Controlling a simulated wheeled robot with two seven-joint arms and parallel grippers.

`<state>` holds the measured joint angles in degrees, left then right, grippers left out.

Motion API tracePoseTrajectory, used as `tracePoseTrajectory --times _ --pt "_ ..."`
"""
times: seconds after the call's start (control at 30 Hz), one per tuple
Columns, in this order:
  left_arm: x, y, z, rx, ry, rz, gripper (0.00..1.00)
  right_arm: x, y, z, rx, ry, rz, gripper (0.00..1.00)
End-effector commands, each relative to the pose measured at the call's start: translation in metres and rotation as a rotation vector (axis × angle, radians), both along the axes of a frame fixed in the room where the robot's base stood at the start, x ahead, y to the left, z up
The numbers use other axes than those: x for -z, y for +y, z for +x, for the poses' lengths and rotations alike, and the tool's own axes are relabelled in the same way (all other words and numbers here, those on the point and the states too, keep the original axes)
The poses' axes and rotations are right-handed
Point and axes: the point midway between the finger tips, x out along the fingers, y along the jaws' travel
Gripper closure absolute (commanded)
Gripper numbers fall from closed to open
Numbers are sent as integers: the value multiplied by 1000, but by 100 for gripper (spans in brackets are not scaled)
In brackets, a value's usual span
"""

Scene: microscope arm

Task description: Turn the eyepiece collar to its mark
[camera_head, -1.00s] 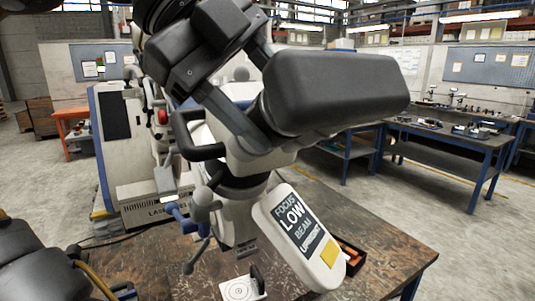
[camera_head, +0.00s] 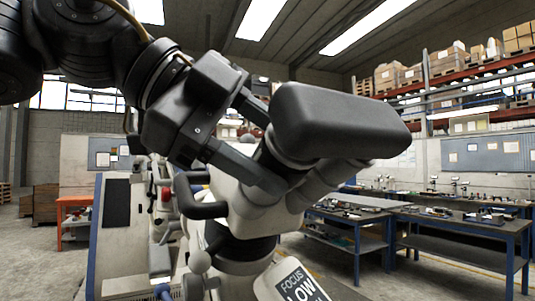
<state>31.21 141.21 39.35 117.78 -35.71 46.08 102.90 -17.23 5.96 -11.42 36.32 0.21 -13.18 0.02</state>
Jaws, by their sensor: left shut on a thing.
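The microscope arm has a pale body (camera_head: 237,208) with a black loop handle (camera_head: 200,209). A large dark rounded block (camera_head: 340,122) sits at its upper right, with a pale tube (camera_head: 318,188) below it. My left gripper (camera_head: 276,150) comes in from the upper left. Its two grey fingers straddle the dark collar (camera_head: 266,158) at the block's left end and are shut on it. Much of the collar is hidden by the fingers and the block; I cannot make out its mark. My right gripper is out of view.
A label panel (camera_head: 290,284) reading FOCUS LOW is cut off at the bottom edge. A pale machine cabinet (camera_head: 118,240) stands at left behind the microscope. Blue-legged workbenches (camera_head: 462,254) stand at right, with open floor between.

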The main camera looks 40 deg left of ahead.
Motion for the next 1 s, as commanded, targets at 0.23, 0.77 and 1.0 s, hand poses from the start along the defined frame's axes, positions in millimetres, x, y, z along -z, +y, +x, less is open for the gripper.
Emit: tracePoseTrajectory --times 0.23,0.77,1.0 --pt "0 0 0 0 0 0 39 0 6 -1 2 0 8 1" --pt "-20 15 -29 -2 -6 -2 39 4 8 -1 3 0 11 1" --pt "-44 33 -64 -2 -3 -2 39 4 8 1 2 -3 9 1"
